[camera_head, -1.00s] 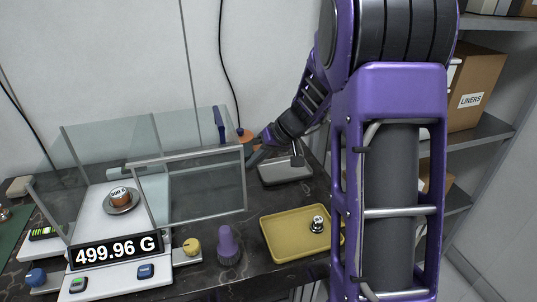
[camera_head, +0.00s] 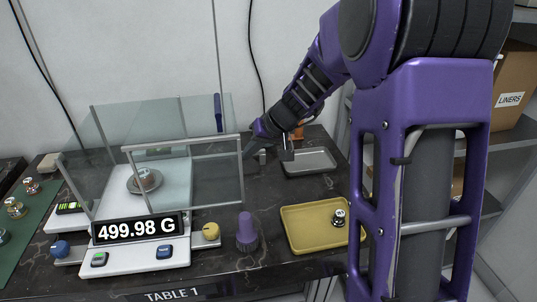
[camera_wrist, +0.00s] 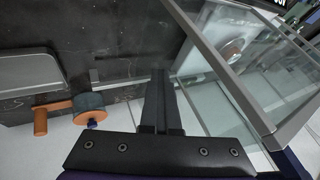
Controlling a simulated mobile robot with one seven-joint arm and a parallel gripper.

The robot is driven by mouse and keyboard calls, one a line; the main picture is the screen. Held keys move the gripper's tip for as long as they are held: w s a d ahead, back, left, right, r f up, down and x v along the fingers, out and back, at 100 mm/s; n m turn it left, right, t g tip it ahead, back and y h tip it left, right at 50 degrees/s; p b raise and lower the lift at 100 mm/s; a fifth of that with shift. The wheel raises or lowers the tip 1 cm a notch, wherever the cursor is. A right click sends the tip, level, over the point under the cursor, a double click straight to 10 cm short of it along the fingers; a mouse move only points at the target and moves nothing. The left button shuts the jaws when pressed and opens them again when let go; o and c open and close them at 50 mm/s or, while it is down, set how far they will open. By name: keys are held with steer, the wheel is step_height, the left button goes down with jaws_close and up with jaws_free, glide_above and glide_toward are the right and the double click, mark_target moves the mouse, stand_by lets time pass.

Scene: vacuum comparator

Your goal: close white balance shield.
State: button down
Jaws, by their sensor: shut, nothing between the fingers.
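The white balance (camera_head: 120,262) stands at the left of the table and its display reads 499.98 G. Its glass shield (camera_head: 105,120) surrounds the pan, where a round weight (camera_head: 146,178) sits. A grey-framed glass panel (camera_head: 183,141) stands slid out to the right, past the balance's side. My gripper (camera_head: 250,152) is just right of that panel, behind its far right corner. In the wrist view my gripper (camera_wrist: 160,80) is shut and empty, its fingers beside the panel's grey frame (camera_wrist: 225,75). I cannot tell if they touch.
A yellow tray (camera_head: 290,240) with a small metal weight (camera_head: 339,217) is at right. A grey tray (camera_head: 310,171) lies behind it. A purple knobbed piece (camera_head: 246,235) stands near the front. An orange-handled tool (camera_wrist: 60,112) lies near my gripper.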

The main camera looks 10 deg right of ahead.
steer(key=a, duration=1.4)
steer(key=shift+a, duration=0.4)
